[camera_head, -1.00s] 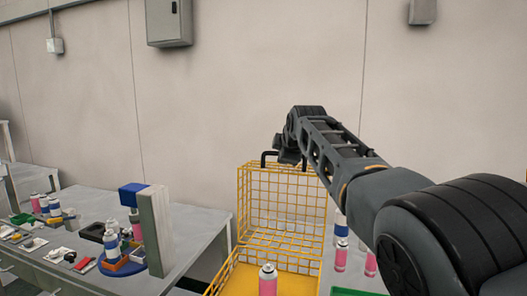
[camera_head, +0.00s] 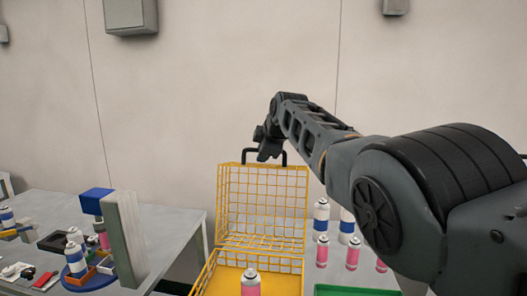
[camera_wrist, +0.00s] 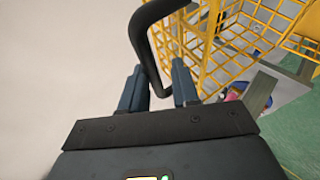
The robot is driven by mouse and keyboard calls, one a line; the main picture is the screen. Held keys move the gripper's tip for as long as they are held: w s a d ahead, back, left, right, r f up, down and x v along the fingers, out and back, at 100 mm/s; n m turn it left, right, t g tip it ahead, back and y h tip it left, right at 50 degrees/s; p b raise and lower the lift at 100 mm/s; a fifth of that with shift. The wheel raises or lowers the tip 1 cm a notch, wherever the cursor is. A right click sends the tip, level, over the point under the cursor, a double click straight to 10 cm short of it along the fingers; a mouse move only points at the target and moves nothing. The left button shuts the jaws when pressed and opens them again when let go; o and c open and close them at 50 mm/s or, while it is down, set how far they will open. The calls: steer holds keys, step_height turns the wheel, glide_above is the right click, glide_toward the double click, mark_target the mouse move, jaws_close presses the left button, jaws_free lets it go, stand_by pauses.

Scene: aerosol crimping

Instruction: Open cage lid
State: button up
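The yellow wire cage (camera_head: 204,272) stands at the bottom centre of the head view. Its lid (camera_head: 262,205) stands upright at the back, and the cage top is uncovered. A black handle (camera_head: 250,152) sits on the lid's top edge; it shows large in the wrist view (camera_wrist: 140,35). My gripper (camera_head: 268,150) is at this handle. In the wrist view my gripper's two fingers (camera_wrist: 160,88) are apart, with part of the handle between them and visible gaps beside it. A pink can with a silver top (camera_head: 250,284) stands inside the cage.
Several cans (camera_head: 348,228) stand right of the cage, near a green tray (camera_head: 350,290). A grey table (camera_head: 178,225) at left bears a blue round fixture (camera_head: 88,282), an upright panel (camera_head: 122,240) and small parts. A plain wall is behind.

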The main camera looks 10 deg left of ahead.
steer(key=shift+o, duration=0.8)
steer(key=shift+d+r, duration=0.1)
steer(key=shift+s+d+r, duration=0.15)
steer(key=shift+s+r, duration=0.1)
steer(key=shift+v, duration=0.8)
steer(key=shift+b+v, duration=0.85)
steer(key=shift+v, duration=1.75)
steer(key=shift+s+f, duration=0.1)
